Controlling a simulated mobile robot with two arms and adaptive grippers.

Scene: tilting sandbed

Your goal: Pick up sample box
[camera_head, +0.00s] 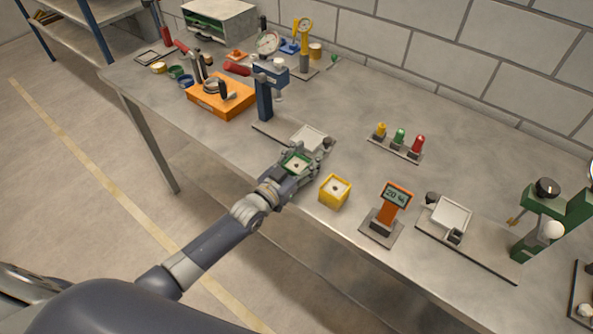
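A small green box (295,162) with a pale top and a dark spot sits between the fingers of my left gripper (300,161), near the table's front edge. The fingers hide its sides, and I cannot tell whether they press on it or whether it is clear of the table. A yellow box (335,192) of similar make stands on the table just right of the gripper, apart from it. My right gripper is not in view.
Behind the gripper is a plate with a pale square pad (308,137) and a blue post (264,98). To the right stand an orange display (396,196), a second pad (451,215) and a green device (540,215). Colored knobs (399,138) and an orange tray (221,105) lie farther back.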

